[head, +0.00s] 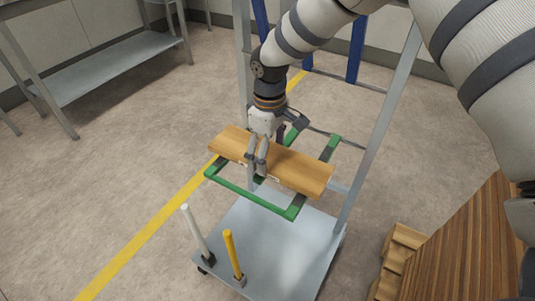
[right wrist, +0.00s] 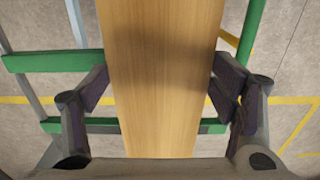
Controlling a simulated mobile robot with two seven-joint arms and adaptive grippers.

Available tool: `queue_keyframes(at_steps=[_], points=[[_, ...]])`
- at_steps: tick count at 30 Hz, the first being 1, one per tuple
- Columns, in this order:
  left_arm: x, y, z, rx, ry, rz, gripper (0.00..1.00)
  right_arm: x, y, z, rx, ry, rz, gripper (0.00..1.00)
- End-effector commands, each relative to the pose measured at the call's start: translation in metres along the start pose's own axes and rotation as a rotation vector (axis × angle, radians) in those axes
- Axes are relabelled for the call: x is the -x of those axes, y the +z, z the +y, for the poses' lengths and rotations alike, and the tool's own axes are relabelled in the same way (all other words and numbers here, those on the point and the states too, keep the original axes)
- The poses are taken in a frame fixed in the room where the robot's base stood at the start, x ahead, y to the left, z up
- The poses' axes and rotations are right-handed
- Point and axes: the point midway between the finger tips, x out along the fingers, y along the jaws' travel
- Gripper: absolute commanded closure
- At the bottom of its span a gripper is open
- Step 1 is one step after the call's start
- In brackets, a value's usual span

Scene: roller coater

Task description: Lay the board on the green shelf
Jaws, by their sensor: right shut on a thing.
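A light wooden board (head: 300,172) lies lengthwise across the open green shelf (head: 240,193), a rectangular frame on the grey rack. My right gripper (head: 258,160) comes down from above and is shut on the board near its middle, a finger on each long side. In the right wrist view the board (right wrist: 160,50) runs between the two fingers (right wrist: 162,88), with green shelf bars (right wrist: 50,61) below it on both sides. The board looks about level. I cannot tell whether it touches the bars or hangs just above them. My left gripper is not in view.
The rack's grey base plate (head: 285,240) carries a white post (head: 195,232) and a yellow post (head: 233,255). Thin uprights (head: 380,125) flank the shelf. Stacked wooden boards (head: 460,245) stand at the lower right. A metal table (head: 120,65) is at the upper left. Floor at left is clear.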

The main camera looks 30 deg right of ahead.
Motion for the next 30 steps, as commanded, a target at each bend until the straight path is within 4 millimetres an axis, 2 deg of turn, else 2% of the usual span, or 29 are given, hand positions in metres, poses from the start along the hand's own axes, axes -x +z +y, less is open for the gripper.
queue_keyframes(at_steps=[2,11,12,14,25,28,30], points=[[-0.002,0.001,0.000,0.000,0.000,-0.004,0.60,-0.010,-0.001,0.000,0.000,0.000,0.001,0.61],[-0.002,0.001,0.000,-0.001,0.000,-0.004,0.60,-0.012,-0.001,0.000,0.000,0.001,0.003,0.61],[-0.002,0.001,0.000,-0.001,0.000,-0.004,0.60,-0.012,-0.001,0.000,0.000,0.001,0.003,0.14],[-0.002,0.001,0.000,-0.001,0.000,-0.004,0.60,-0.011,-0.001,0.000,0.000,0.001,0.003,0.01],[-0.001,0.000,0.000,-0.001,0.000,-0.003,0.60,-0.009,-0.001,0.000,0.000,0.001,0.004,0.01],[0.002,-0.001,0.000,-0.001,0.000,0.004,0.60,0.006,-0.002,0.001,0.000,0.004,0.009,0.01],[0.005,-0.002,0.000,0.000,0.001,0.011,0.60,0.026,-0.002,0.001,0.000,0.005,0.011,0.01]])
